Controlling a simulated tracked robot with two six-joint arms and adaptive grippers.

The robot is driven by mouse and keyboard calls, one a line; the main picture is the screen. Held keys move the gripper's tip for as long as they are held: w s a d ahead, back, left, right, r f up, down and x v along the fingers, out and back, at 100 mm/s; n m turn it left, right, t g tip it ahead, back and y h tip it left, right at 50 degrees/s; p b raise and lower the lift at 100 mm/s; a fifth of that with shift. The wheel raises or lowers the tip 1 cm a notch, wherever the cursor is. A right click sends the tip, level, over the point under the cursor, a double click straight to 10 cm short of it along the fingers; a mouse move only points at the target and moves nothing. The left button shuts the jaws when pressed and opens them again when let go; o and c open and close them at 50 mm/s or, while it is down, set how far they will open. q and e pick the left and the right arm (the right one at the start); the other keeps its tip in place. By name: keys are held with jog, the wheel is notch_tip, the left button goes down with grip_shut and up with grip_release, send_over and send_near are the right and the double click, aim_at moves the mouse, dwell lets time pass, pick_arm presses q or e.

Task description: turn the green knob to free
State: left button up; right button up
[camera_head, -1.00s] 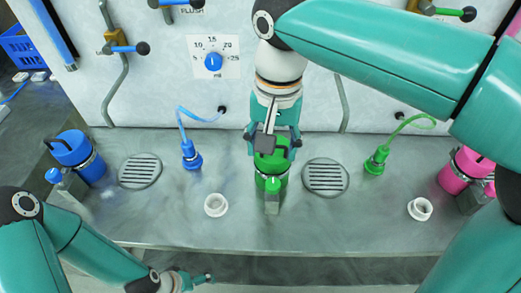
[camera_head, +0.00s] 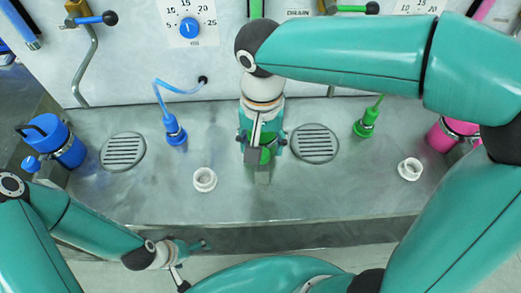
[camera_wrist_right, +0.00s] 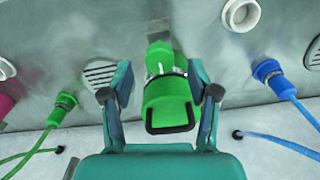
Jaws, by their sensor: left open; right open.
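A green canister (camera_wrist_right: 167,100) stands on the grey bench. A smaller round green part (camera_wrist_right: 160,55) is on its side, and I cannot tell whether it is the task's green knob. In the head view my right gripper mostly covers the canister (camera_head: 266,155). My right gripper (camera_wrist_right: 160,95) is open, with one finger on each side of the canister; contact is unclear. In the head view my right gripper (camera_head: 262,140) points down over it. My left gripper (camera_head: 205,245) is open and empty, in front of the bench edge. No "free" marking can be read.
A blue dial (camera_head: 188,27), a blue-handled lever (camera_head: 95,18) and a green-handled lever (camera_head: 357,8) are on the back panel. Two drain grates (camera_head: 313,143), white cups (camera_head: 205,179), blue (camera_head: 175,131) and green (camera_head: 366,123) connectors, and blue (camera_head: 62,144) and pink (camera_head: 450,134) canisters surround the green one.

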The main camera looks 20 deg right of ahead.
jog(key=shift+f, duration=1.55)
jog(key=c, duration=1)
jog(key=shift+a, duration=0.15)
grip_shut()
